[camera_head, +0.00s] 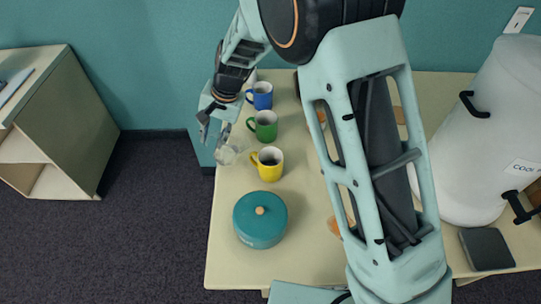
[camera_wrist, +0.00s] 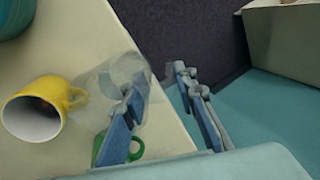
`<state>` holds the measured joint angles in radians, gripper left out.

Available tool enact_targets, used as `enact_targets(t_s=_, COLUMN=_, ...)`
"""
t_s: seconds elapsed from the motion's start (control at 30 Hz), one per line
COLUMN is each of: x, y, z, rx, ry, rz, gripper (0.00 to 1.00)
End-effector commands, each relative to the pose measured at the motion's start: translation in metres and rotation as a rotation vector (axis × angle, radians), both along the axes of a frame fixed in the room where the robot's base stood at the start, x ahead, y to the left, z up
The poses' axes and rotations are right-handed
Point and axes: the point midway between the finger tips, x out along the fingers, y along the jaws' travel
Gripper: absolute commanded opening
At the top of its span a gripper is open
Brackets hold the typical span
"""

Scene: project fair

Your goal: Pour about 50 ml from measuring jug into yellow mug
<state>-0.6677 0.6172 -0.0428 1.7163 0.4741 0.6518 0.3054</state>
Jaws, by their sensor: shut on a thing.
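The clear measuring jug (camera_head: 230,152) is at the left edge of the table, just left of the yellow mug. It also shows as a see-through shape in the wrist view (camera_wrist: 112,82). My gripper (camera_head: 213,124) is shut on the jug, with its blue-grey fingers (camera_wrist: 160,88) around part of it. The jug's tilt and liquid level are hard to make out. The yellow mug (camera_head: 269,166) stands upright on the table, its handle towards the jug. In the wrist view the yellow mug (camera_wrist: 33,112) shows a brownish patch inside. Jug and mug look apart.
A green mug (camera_head: 265,126) and a blue mug (camera_head: 261,96) stand behind the yellow mug. A teal lidded pot (camera_head: 260,220) stands in front. A large white cooler (camera_head: 485,140) is at right. Floor lies left of the table edge; my arm hides the table's middle.

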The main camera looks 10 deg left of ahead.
Motion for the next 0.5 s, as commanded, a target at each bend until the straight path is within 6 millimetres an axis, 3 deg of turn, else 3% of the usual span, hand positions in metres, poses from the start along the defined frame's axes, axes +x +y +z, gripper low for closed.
enact_targets(t_s=0.5, x=0.000, y=0.026, z=-0.028, rx=-0.249, ry=0.006, rz=0.005, gripper=0.00)
